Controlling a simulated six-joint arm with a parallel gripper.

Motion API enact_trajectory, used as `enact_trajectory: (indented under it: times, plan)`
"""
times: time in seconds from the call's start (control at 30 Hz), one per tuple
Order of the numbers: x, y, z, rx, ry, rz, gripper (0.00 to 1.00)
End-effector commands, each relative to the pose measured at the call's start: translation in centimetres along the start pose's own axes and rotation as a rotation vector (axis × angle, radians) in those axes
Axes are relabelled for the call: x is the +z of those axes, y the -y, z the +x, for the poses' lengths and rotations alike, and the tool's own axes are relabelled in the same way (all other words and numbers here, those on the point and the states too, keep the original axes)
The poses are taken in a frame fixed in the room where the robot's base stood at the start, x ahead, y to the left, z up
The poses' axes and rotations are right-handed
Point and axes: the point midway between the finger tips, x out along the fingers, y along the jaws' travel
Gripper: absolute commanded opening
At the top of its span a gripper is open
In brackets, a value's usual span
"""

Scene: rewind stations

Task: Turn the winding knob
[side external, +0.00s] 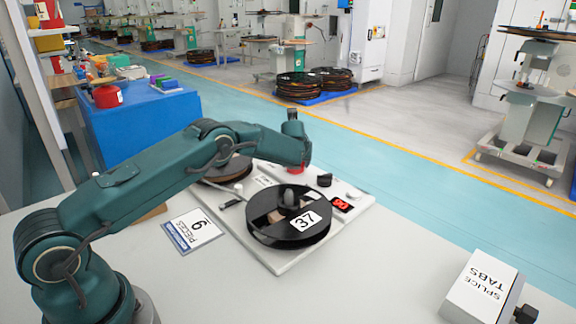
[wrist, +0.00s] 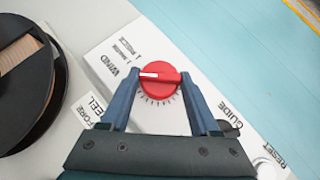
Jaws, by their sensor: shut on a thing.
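The winding knob (wrist: 160,84) is red with a white pointer bar lying roughly across the wrist picture. It sits on a white panel beside the printed word WIND, with tick marks around its lower edge. My gripper (wrist: 160,78) has one blue finger on each side of the knob and is shut on it. In the side view a little of the red knob (side external: 298,170) shows under the end of my arm; the fingers are mostly hidden there.
A second reel (side external: 222,169) lies behind. A card with a 6 (side external: 192,231) and a SPLICE TABS box (side external: 482,288) lie on the table.

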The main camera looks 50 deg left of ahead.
Motion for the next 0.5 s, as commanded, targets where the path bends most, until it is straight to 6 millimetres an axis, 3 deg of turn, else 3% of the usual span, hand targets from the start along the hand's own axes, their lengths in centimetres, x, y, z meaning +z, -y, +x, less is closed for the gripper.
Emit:
enact_trajectory:
  times: [0.5]
  plan:
    - [0.14, -0.47, -0.01, -0.13, 0.0, 0.134, 0.07]
